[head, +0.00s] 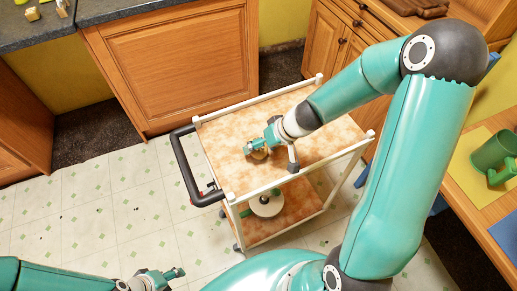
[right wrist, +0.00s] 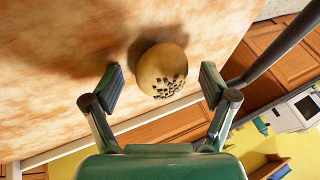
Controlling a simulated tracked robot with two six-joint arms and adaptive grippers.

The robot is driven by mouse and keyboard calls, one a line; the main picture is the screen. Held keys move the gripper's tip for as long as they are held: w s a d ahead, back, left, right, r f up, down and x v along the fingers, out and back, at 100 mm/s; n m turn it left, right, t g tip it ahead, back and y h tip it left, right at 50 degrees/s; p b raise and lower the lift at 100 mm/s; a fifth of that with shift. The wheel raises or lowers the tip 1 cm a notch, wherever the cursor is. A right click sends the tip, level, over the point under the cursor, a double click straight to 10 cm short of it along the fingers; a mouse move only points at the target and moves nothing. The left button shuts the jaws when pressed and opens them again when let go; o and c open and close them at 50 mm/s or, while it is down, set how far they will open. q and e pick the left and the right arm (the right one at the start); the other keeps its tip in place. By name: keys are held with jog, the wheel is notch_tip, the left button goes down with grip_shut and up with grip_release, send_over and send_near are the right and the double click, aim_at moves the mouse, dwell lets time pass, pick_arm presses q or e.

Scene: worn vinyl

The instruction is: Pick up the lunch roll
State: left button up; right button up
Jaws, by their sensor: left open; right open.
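The lunch roll is a round golden bun with dark specks on one side; it lies on the cart's orange mottled top shelf. In the right wrist view the lunch roll (right wrist: 161,68) sits between and slightly beyond the open fingertips, with a gap on each side. In the head view the lunch roll (head: 259,154) is partly hidden by my right gripper (head: 270,148), which is low over the shelf. The right gripper (right wrist: 162,86) is open and empty. My left gripper (head: 166,277) is open and empty, low at the bottom edge of the head view, away from the cart.
The cart (head: 225,128) has white rails and a black handle (head: 183,170) on its left. A white round object with green (head: 266,205) is on its lower shelf. A green mug (head: 491,153) stands on a table at right. Wooden cabinets (head: 175,65) stand behind; floor is clear left.

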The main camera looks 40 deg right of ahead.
jog(key=shift+a+f, duration=0.1)
jog(key=shift+f, duration=0.1)
jog(key=c, duration=1.2)
jog(key=shift+s, duration=0.1)
